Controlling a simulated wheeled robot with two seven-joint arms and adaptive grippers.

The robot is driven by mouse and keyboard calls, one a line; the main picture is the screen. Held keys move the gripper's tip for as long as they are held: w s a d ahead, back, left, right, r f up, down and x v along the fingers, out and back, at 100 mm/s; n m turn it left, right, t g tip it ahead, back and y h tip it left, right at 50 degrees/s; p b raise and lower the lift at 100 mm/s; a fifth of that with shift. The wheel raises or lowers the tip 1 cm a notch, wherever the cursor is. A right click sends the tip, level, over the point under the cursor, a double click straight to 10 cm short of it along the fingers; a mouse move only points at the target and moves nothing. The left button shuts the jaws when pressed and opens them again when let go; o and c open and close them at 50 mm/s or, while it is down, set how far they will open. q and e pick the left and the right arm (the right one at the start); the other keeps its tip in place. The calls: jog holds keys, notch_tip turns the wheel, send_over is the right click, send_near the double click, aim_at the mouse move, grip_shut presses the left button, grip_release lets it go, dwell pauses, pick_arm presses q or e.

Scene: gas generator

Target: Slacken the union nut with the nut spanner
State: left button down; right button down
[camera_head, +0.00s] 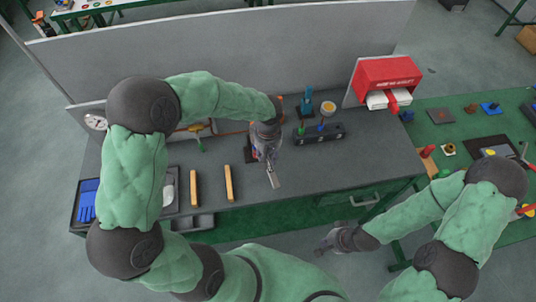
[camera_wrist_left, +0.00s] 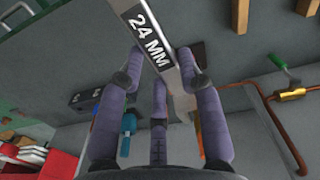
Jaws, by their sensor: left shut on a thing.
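The nut spanner (camera_wrist_left: 150,38) is a steel tool marked "24 MM". It lies between the fingers of my left gripper (camera_wrist_left: 158,75) in the left wrist view, and that gripper is shut on it. In the head view my left gripper (camera_head: 266,156) is over the grey bench, and the spanner (camera_head: 272,178) sticks out toward the bench's front edge. A brass fitting (camera_wrist_left: 293,93) with a green-handled valve sits on a copper pipe (camera_wrist_left: 283,130). I cannot make out the union nut. My right gripper (camera_head: 328,246) hangs in front of the bench; its fingers are too small to judge.
On the grey bench (camera_head: 330,165) are a black rack (camera_head: 320,134), two wooden bars (camera_head: 229,183) and a tray with blue gloves (camera_head: 87,202). A red dispenser (camera_head: 385,76) is at the right. A green table (camera_head: 440,130) with parts stands beyond.

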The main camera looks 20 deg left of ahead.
pick_arm(q)
jog(key=shift+w+a, duration=0.2)
jog(key=shift+w, duration=0.1)
jog(key=shift+w+a, duration=0.85)
jog(key=shift+w, duration=0.1)
jog(key=shift+w+b, duration=0.1)
jog(key=shift+b, duration=0.25)
jog(key=shift+w+d+n+b, duration=0.3)
jog(key=shift+d+n+b, duration=0.05)
jog(key=shift+n, duration=0.25)
jog(key=shift+w, duration=0.1)
